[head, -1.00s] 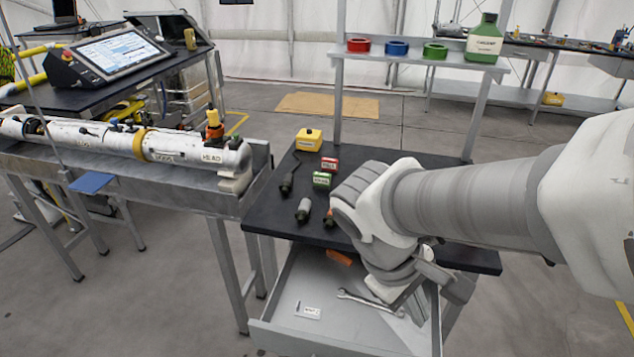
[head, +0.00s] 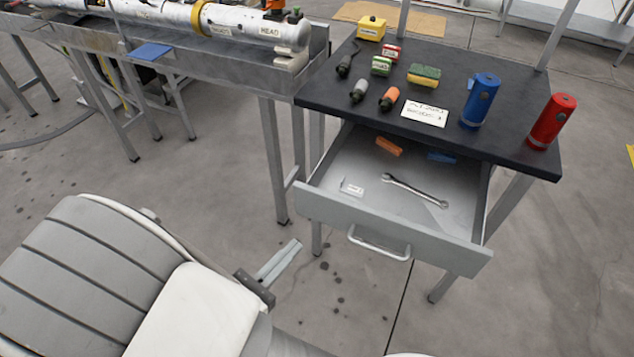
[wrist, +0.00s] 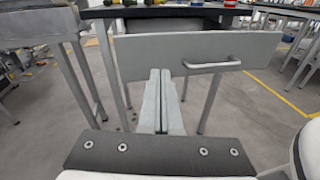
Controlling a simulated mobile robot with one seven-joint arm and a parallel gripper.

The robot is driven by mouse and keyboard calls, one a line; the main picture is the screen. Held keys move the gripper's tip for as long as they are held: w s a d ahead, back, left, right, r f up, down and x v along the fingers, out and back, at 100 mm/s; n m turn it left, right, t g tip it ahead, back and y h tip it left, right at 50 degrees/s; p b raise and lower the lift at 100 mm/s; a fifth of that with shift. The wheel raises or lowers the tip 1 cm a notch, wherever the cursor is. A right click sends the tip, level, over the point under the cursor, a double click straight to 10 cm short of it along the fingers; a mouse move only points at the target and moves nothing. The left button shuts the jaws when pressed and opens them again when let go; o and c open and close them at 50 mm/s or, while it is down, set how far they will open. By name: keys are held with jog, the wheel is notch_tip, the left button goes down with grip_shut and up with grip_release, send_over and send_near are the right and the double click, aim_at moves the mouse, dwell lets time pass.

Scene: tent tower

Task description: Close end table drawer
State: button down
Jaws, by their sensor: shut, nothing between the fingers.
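The end table (head: 440,75) has a black top and grey metal legs. Its grey drawer is pulled out, and the drawer front (head: 390,229) with its bar handle (head: 378,245) faces me. Inside lie a wrench (head: 413,189), an orange item (head: 389,146), a blue item (head: 441,157) and a small white label (head: 352,187). My gripper (head: 281,262) is shut and empty, left of the drawer front and apart from it in the head view. In the wrist view the shut fingers (wrist: 160,88) point toward the drawer front (wrist: 150,57), left of the handle (wrist: 212,65).
On the tabletop stand a blue cylinder (head: 479,100), a red cylinder (head: 552,120), a white card (head: 424,113), a yellow box (head: 371,27) and several small parts. A metal bench (head: 240,55) with a long white tube stands to the left. The floor before the drawer is clear.

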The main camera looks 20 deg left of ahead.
aim_at(308, 207)
jog(key=s+a+f+n+t+y, duration=0.1)
jog(key=s+a+f+n+y, duration=0.2)
jog(key=s, duration=0.1)
jog(key=shift+y, duration=0.3)
jog(key=w, duration=0.4)
jog(key=w+b, duration=0.1)
jog(key=w, duration=0.4)
jog(key=w+d+b, duration=0.1)
jog(key=w, duration=0.4)
jog(key=shift+f, duration=0.25)
jog(key=shift+w, duration=0.1)
jog(key=shift+w+d, duration=0.1)
jog(key=w, duration=0.8)
jog(key=w+d, duration=0.1)
jog(key=w, duration=0.7)
jog(key=w+d, duration=0.1)
jog(key=w, duration=0.7)
jog(key=shift+w+b, duration=0.25)
jog(key=shift+b, duration=0.1)
jog(key=shift+w, duration=0.3)
jog(key=shift+w+r, duration=0.15)
jog(key=shift+w+r+t, duration=0.1)
jog(key=shift+r+t, duration=0.1)
jog(key=shift+t, duration=0.1)
